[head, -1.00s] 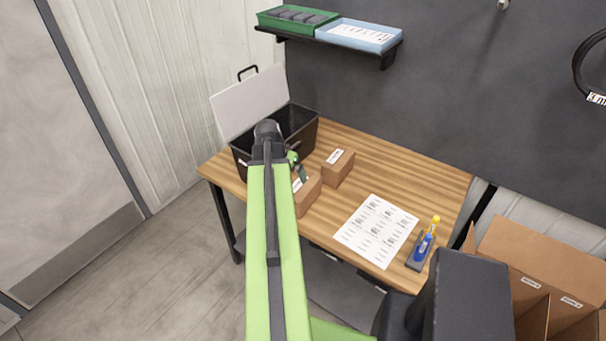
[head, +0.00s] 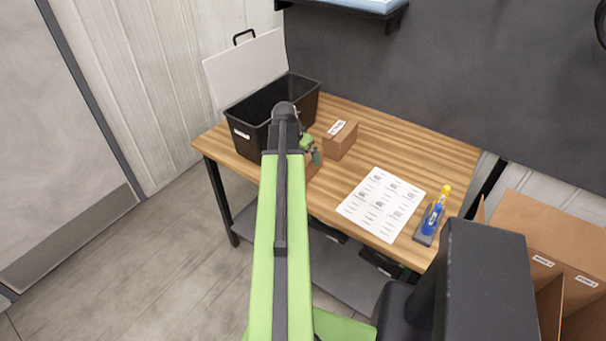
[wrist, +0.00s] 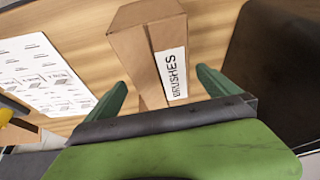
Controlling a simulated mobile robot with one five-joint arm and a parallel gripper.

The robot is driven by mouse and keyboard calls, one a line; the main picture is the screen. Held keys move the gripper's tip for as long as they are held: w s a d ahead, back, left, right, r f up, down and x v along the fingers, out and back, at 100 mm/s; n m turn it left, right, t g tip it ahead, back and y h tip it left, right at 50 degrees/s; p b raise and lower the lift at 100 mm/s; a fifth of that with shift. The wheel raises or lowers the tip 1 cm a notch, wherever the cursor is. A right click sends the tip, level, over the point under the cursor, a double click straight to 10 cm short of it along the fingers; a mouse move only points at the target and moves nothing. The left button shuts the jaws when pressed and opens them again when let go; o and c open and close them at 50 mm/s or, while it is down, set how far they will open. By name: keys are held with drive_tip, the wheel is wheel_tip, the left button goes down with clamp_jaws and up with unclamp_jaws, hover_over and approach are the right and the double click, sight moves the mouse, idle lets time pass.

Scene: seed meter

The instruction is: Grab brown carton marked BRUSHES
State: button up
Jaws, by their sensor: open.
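The brown carton marked BRUSHES (wrist: 142,48) stands on the table in the wrist view, its white label facing up towards the camera. My gripper (wrist: 163,82) is open, with one green finger to each side of the carton's near end in the picture. I cannot tell whether the fingertips are down around it or still above it.
A black open bin (head: 246,140) with a raised white lid stands close at the left. A printed sheet (head: 381,204) and a holder with blue and yellow items (head: 431,221) lie at the right of the wooden table (head: 420,145). A larger cardboard box (head: 550,232) is at lower right.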

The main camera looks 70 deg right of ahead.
sight(311, 169)
drive_tip(key=b+x, duration=0.5)
drive_tip(key=shift+f, duration=0.2)
drive_tip(key=shift+r, duration=0.2)
drive_tip(key=c, duration=2.1)
